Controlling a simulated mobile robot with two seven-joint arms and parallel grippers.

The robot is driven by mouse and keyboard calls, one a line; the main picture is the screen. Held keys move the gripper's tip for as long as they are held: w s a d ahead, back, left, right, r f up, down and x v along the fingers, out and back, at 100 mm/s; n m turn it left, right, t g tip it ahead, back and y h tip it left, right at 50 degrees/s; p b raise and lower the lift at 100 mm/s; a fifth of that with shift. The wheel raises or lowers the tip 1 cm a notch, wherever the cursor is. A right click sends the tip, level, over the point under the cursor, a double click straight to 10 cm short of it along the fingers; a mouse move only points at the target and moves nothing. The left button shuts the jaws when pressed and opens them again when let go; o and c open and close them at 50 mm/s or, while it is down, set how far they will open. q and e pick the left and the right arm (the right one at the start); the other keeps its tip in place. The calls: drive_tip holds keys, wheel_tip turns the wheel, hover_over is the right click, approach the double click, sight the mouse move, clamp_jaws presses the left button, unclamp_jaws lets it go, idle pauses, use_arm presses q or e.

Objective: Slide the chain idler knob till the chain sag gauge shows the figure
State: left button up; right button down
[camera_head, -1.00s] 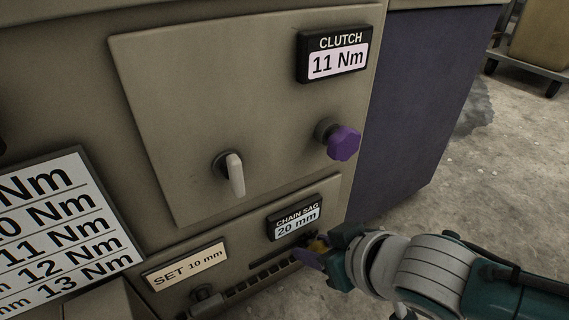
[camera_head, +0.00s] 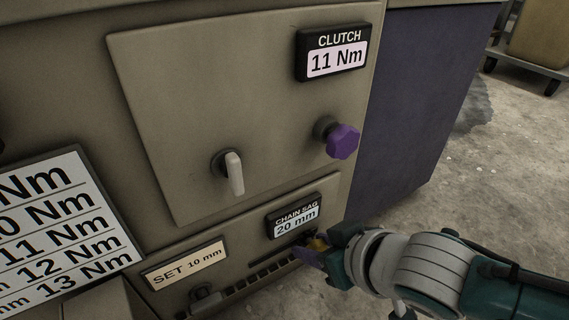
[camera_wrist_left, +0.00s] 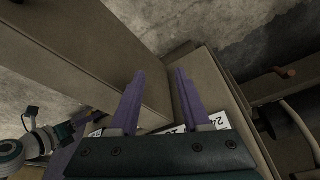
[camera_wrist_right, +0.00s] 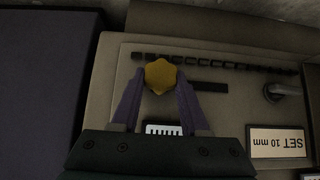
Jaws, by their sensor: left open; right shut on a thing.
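The chain sag gauge (camera_head: 293,221) on the lower panel reads 20 mm. A label beside it (camera_head: 186,265) reads SET 10 mm; it also shows upside down in the right wrist view (camera_wrist_right: 278,142). The yellow idler knob (camera_wrist_right: 160,75) sits at one end of a dark slot, between the purple fingers of my right gripper (camera_wrist_right: 160,88). In the head view my right gripper (camera_head: 312,252) is shut on the knob, which it mostly hides. My left gripper (camera_wrist_left: 158,95) is open and empty in the left wrist view; it is outside the head view.
Above are a purple clutch knob (camera_head: 342,142), a clutch display (camera_head: 333,51) reading 11 Nm and a pale lever (camera_head: 235,174). The chain (camera_wrist_right: 215,62) runs alongside the slot (camera_wrist_right: 208,87). A torque chart (camera_head: 62,232) stands at left. Open floor lies at right.

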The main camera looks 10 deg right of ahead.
drive_tip(key=shift+s+a+p, duration=0.35)
drive_tip(key=shift+a+p, duration=0.1)
drive_tip(key=shift+a, duration=0.6)
drive_tip(key=shift+c, duration=2.4)
unclamp_jaws()
drive_tip(key=shift+d, duration=0.1)
drive_tip(key=shift+o, duration=0.4)
drive_tip(key=p+v, duration=0.9)
drive_tip(key=v, duration=0.1)
